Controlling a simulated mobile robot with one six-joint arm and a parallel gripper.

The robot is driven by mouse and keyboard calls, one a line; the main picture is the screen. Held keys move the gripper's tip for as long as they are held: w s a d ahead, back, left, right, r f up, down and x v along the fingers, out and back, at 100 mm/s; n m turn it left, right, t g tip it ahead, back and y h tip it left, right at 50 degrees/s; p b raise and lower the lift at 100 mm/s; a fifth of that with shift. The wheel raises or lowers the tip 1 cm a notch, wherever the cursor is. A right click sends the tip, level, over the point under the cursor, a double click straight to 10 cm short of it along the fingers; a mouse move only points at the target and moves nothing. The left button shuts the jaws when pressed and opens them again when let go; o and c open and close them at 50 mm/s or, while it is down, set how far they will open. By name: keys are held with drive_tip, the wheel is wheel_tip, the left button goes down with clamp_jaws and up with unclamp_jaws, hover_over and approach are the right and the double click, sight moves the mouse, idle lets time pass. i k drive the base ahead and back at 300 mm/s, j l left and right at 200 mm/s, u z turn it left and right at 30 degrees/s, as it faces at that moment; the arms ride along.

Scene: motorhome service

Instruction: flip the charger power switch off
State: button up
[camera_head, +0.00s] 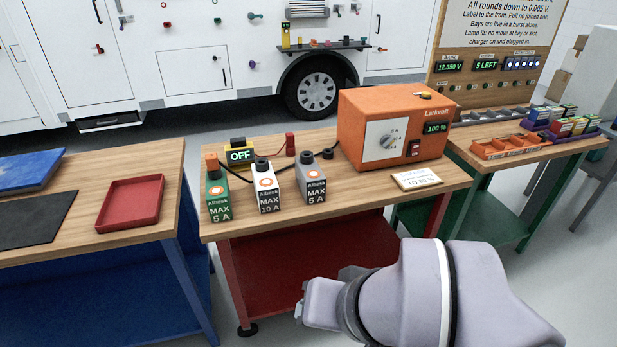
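The charger (365,120) is an orange box with "Larkvolt" lettering, standing at the back right of the middle bench.
Green, white and grey battery-like blocks (267,190) stand left of the charger. A yellow unit (237,141) behind them reads OFF. Black cables run between them and the charger. A card (416,179) lies before the charger. A red tray (130,204) sits on the left bench.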

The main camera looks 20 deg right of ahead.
sight(415, 150)
drive_tip(key=i+l+z, duration=0.1)
drive_tip(key=i+l, duration=0.45)
drive_tip(key=i, duration=0.3)
drive_tip(key=z, duration=0.05)
